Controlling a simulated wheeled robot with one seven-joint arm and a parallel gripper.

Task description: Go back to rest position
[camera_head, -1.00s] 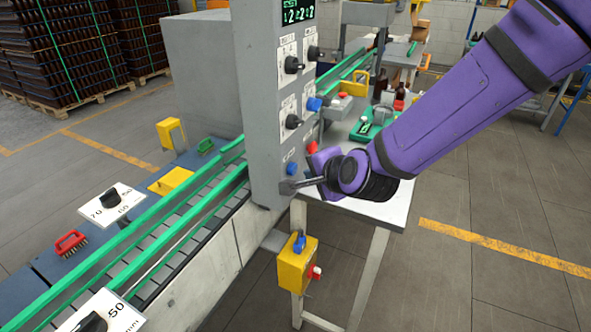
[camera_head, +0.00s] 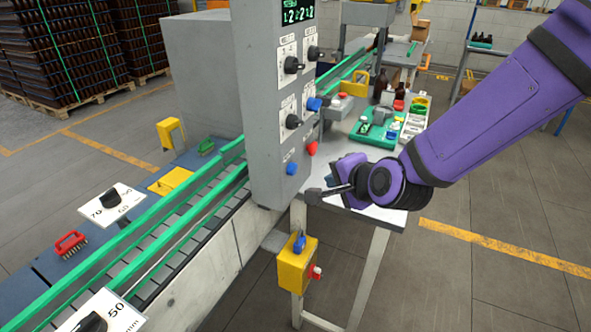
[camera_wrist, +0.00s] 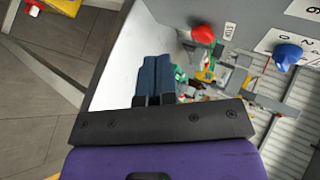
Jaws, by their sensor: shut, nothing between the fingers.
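My gripper (camera_head: 314,196) is at the end of my purple arm, just right of the lower end of the grey control panel (camera_head: 270,100) and over the near part of the white table (camera_head: 385,215). Its fingers are together with nothing between them. In the wrist view the closed dark-blue fingers (camera_wrist: 153,78) point over the white table top (camera_wrist: 120,75). A red knob (camera_wrist: 203,34) and a blue knob (camera_wrist: 287,56) of the panel show to the right of the fingers there.
A conveyor with green rails (camera_head: 150,225) runs along the left. A yellow box with a red button (camera_head: 297,265) hangs by the table leg. A green tray (camera_head: 375,128), a white bin rack (camera_head: 415,120) and a brown bottle (camera_head: 381,84) stand farther back. Floor at right is open.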

